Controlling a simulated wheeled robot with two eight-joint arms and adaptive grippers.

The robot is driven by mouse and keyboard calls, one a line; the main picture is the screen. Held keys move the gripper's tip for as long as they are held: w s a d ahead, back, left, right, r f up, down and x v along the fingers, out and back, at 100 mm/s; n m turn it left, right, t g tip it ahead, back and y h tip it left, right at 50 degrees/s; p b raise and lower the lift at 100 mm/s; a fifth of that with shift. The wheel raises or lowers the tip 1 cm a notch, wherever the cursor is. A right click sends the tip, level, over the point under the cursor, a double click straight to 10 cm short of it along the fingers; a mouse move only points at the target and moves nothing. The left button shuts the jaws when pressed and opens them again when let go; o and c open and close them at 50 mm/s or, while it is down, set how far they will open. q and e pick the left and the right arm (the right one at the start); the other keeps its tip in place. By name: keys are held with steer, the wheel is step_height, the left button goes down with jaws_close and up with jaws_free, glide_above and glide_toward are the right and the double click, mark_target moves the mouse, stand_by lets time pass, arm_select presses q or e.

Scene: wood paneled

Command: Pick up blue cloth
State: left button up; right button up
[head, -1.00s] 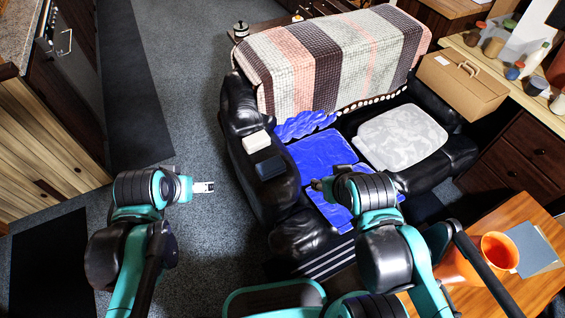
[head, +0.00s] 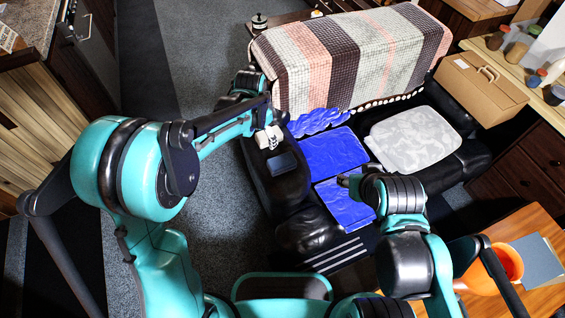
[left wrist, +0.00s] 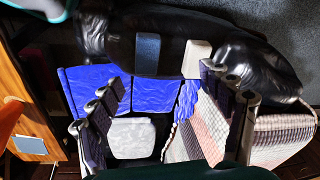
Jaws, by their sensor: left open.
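A small folded dark blue cloth (head: 282,164) lies flat on the black sofa's left armrest. It also shows at the top centre of the left wrist view (left wrist: 147,52). A folded whitish cloth (left wrist: 196,58) lies beside it on the same armrest. My left gripper (head: 272,142) is over the armrest, by the whitish cloth. In the left wrist view its fingers (left wrist: 160,82) are spread wide and empty, with the armrest and both cloths beyond them. My right gripper (head: 344,181) is above the front of the sofa seat; its fingers are too small to judge.
Bright blue crinkled covers (head: 330,150) and a grey-white cushion (head: 414,140) lie on the sofa. A striped blanket (head: 350,55) covers its back. A cardboard box (head: 482,88) is at the right. An orange pot (head: 503,262) stands on a wooden table. Floor left of the sofa is clear.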

mark_target(282, 161)
arm_select(q)
steer(key=w+d+f+m, duration=0.1)
steer(key=d+f, duration=0.1)
steer(key=f, duration=0.3)
steer(key=w+d+f+m+g, duration=0.1)
steer(key=d+f, duration=0.1)
steer(key=f, duration=0.4)
steer(key=w+d+f+m+g, duration=0.1)
steer(key=d+f+m, duration=0.1)
steer(key=f, duration=0.4)
steer(key=shift+w+d, duration=0.2)
steer(key=shift+w, duration=0.2)
step_height(282, 161, down, 6)
steer(key=shift+s+r+b, duration=0.1)
steer(key=shift+r+b, duration=0.1)
steer(key=shift+b, duration=1)
steer(key=shift+r, duration=0.1)
steer(key=c, duration=1.2)
